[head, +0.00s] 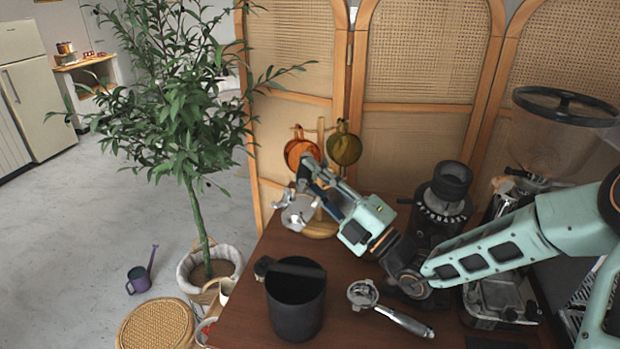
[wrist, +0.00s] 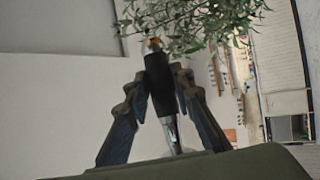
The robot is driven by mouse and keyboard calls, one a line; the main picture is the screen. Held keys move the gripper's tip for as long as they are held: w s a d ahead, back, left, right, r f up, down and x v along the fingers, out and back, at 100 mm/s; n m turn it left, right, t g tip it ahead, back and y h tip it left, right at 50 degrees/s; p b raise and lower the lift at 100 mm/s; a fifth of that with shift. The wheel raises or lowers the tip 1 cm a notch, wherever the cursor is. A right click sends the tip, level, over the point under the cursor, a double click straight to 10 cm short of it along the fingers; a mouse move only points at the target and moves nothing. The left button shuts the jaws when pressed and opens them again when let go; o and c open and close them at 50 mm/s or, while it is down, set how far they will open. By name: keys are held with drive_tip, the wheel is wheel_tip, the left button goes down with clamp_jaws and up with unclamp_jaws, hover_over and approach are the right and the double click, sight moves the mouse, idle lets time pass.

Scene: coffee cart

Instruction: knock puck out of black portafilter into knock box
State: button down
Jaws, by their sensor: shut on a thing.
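The black portafilter's dark handle (wrist: 160,80) with its chrome neck (wrist: 172,130) is between the fingers of my gripper (wrist: 160,115) in the wrist view. Its lower end is hidden behind my gripper body there. In the head view my gripper (head: 312,178) is above the table's far left part, in front of the mug stand, shut on the handle. A shiny metal piece (head: 298,212) shows just below it, probably the portafilter's head; whether a puck is in it cannot be seen. The black knock box (head: 296,312) stands upright at the table's front left, nearer than my gripper and apart from it.
A second portafilter (head: 400,319) with a metal handle lies right of the knock box. A wooden stand (head: 321,230) holds an orange mug (head: 301,153) and an olive mug (head: 344,147). A black grinder (head: 442,205) stands behind my arm. A potted plant (head: 190,105) is left of the table.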

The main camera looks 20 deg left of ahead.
wheel_tip(320, 180, down, 10)
drive_tip(key=b, duration=1.2)
wheel_tip(320, 180, up, 6)
drive_tip(key=p, duration=0.7)
drive_tip(key=shift+f, duration=0.15)
drive_tip(key=shift+f, duration=0.1)
wheel_tip(320, 180, down, 6)
drive_tip(key=r+b, duration=0.1)
wheel_tip(320, 180, up, 5)
drive_tip(key=p, duration=0.6)
drive_tip(key=shift+r, duration=0.2)
drive_tip(key=shift+r+p, duration=0.1)
drive_tip(key=shift+p, duration=0.2)
wheel_tip(320, 180, up, 5)
drive_tip(key=p, duration=0.6)
